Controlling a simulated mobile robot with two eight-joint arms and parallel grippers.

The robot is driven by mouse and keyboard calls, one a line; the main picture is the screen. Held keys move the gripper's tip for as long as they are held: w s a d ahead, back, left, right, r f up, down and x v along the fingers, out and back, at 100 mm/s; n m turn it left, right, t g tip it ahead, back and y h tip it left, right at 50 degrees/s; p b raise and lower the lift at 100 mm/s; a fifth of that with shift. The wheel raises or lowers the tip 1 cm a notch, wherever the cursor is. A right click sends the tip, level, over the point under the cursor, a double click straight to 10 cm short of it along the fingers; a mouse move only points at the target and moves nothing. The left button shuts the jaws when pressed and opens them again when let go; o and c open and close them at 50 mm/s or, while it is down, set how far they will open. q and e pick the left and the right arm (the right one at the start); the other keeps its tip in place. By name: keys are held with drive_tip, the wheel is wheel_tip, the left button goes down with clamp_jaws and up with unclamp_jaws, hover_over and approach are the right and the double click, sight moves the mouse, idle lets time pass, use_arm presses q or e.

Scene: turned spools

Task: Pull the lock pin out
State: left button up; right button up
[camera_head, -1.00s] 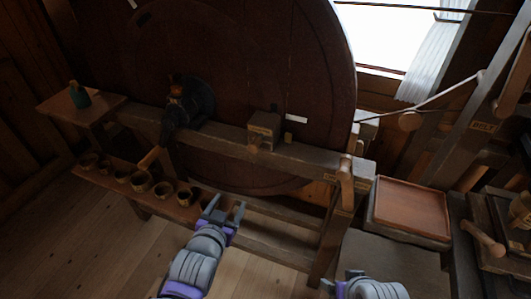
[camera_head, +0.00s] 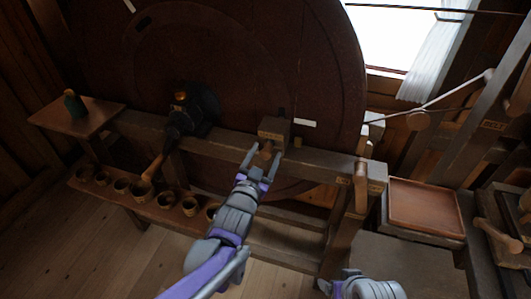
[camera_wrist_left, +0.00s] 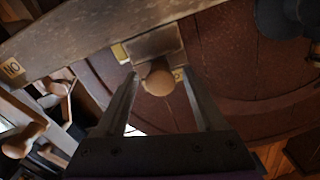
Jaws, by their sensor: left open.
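The lock pin shows as a round wooden knob (camera_wrist_left: 157,80) on the front of a wooden block in the left wrist view. In the head view the knob (camera_head: 267,149) sticks out below the block (camera_head: 275,128) on the long beam. My left gripper (camera_head: 261,163) is open, its two fingers reaching up to either side of the knob. I cannot tell whether either finger touches it. The pin's shaft is hidden inside or behind the block. My right gripper (camera_head: 338,284) is low at the bottom edge, partly cut off, and its jaws are unclear.
The large dark wheel (camera_head: 250,50) stands behind the beam (camera_head: 330,163). A bench with several small pots (camera_head: 163,190) is at the left. A shallow tray (camera_head: 425,205) is at the right. A bottle (camera_head: 75,104) stands on a side shelf (camera_head: 100,115).

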use_arm(q)
drive_tip(key=shift+w+d, duration=0.1)
drive_tip(key=shift+w, duration=0.25)
clamp_jaws()
idle(1.2)
